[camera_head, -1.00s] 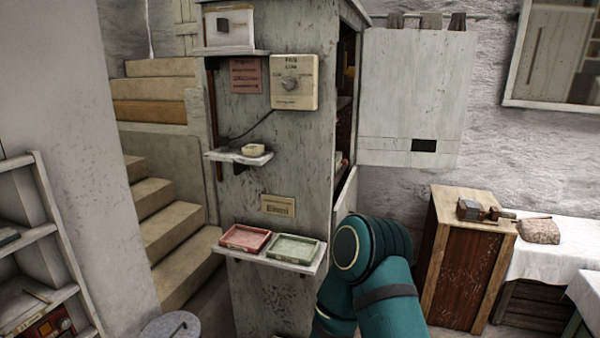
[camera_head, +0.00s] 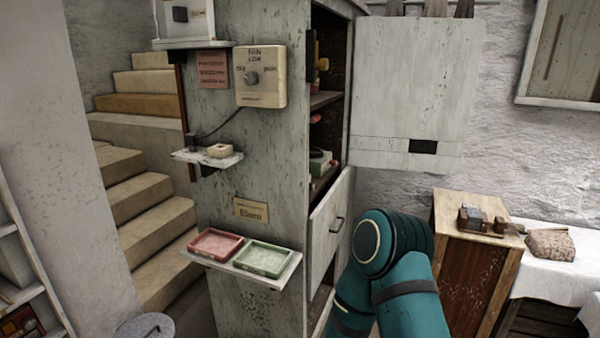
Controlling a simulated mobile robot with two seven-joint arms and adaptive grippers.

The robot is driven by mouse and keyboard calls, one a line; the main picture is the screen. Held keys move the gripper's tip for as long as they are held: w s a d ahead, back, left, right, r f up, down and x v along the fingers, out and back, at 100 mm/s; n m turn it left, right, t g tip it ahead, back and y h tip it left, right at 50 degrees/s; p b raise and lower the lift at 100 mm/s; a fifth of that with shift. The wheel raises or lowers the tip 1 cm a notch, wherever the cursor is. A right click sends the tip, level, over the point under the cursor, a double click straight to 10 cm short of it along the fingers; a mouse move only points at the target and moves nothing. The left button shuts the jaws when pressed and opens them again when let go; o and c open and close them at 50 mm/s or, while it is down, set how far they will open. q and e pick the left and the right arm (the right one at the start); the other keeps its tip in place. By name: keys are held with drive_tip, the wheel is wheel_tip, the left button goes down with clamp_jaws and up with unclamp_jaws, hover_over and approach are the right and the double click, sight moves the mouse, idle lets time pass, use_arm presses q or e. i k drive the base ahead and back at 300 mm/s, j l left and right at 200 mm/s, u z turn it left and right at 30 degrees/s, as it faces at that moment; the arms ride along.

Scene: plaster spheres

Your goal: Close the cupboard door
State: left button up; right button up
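The cupboard (camera_head: 257,165) is a tall, worn grey-white cabinet in the middle of the head view. Its upper door (camera_head: 412,90) stands wide open to the right, with a dark rectangular cutout near its lower edge. Inside the opening, shelves (camera_head: 328,98) with several small items show. A lower front panel (camera_head: 332,230) with a dark handle sits below the opening. My teal right arm rises from the bottom in front of the cupboard's lower right, below the open door and apart from it. Neither gripper is in view.
A ledge with a red tray (camera_head: 215,244) and a green tray (camera_head: 263,258) juts from the cupboard's side. A wooden cabinet (camera_head: 470,275) and a cloth-covered table (camera_head: 548,270) stand at right. Stairs (camera_head: 150,205) rise at left.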

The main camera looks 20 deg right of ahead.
sight(414, 78)
drive_tip(key=i+l, duration=0.1)
drive_tip(key=l, duration=1.6)
drive_tip(key=i+l, duration=0.15)
drive_tip(key=l, duration=0.7)
drive_tip(key=i+l+z, duration=0.1)
drive_tip(key=l, duration=0.15)
drive_tip(key=i+l+z, duration=0.15)
drive_tip(key=k+l, duration=0.05)
drive_tip(key=l, duration=0.05)
